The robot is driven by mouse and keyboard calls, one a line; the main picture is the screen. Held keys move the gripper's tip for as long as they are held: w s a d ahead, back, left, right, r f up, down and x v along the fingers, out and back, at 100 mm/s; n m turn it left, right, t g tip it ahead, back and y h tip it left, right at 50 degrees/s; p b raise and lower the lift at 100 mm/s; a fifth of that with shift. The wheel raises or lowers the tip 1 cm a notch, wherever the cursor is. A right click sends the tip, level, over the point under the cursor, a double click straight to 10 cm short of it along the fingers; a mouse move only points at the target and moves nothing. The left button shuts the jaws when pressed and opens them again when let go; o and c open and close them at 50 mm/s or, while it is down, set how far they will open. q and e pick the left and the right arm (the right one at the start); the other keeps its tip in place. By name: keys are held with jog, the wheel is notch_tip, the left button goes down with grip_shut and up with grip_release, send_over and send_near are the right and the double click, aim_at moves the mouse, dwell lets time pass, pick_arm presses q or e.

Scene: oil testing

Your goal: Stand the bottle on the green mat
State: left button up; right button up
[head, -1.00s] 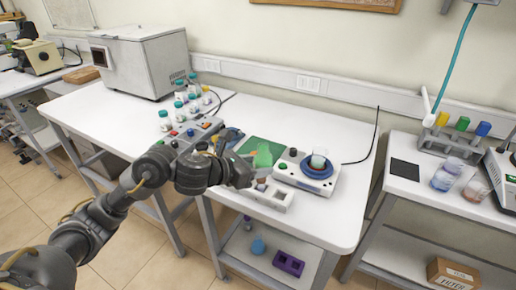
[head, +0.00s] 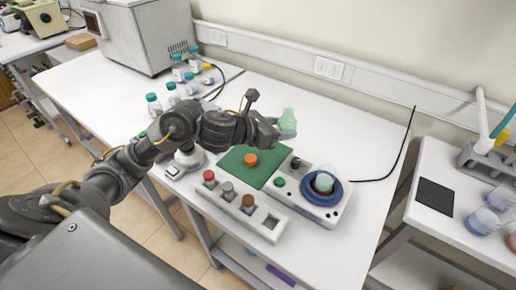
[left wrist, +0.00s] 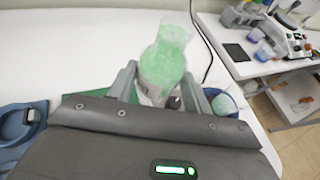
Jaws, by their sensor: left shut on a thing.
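The bottle (head: 288,119) is clear with pale green contents. My left gripper (head: 280,129) is shut on it beyond the back right edge of the green mat (head: 232,163). In the left wrist view the bottle (left wrist: 164,62) stands between the two fingers, its lower part partly hidden by the gripper body. Whether its base touches anything is hidden. An orange round cap or stopper (head: 250,159) sits on the mat. My right gripper is not in view.
A white rack (head: 270,221) with red, grey and brown stoppers lies in front of the mat. A stirrer with a blue plate (head: 337,196) and a small beaker (head: 323,182) stands right of it. Several teal-capped bottles (head: 173,94) stand at the back left. The back right tabletop is clear.

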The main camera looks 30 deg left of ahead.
pick_arm(q)
jog(key=w+a+f, duration=0.1)
jog(key=a+f, duration=0.1)
jog(key=a, duration=0.1)
jog(key=w+a+f+p, duration=0.1)
jog(key=w+a+f, duration=0.1)
jog(key=a+f, duration=0.1)
jog(key=w+a+f+p, duration=0.1)
jog(key=a+f, duration=0.1)
jog(key=a, duration=0.3)
jog(key=shift+w+a+f, duration=0.15)
jog(key=shift+w+f, duration=0.1)
jog(key=shift+w, duration=0.05)
jog(key=shift+w+a+f+p, duration=0.35)
jog(key=shift+a+f, duration=0.15)
jog(key=shift+f, duration=0.3)
jog(key=shift+a+f, duration=0.1)
jog(key=shift+f, duration=0.1)
jog(key=shift+a+f, duration=0.2)
notch_tip(320, 180, down, 3)
jog(key=shift+w+r+p, duration=0.1)
jog(key=shift+w+p, duration=0.05)
jog(key=shift+p, duration=0.9)
jog(key=shift+f, duration=0.2)
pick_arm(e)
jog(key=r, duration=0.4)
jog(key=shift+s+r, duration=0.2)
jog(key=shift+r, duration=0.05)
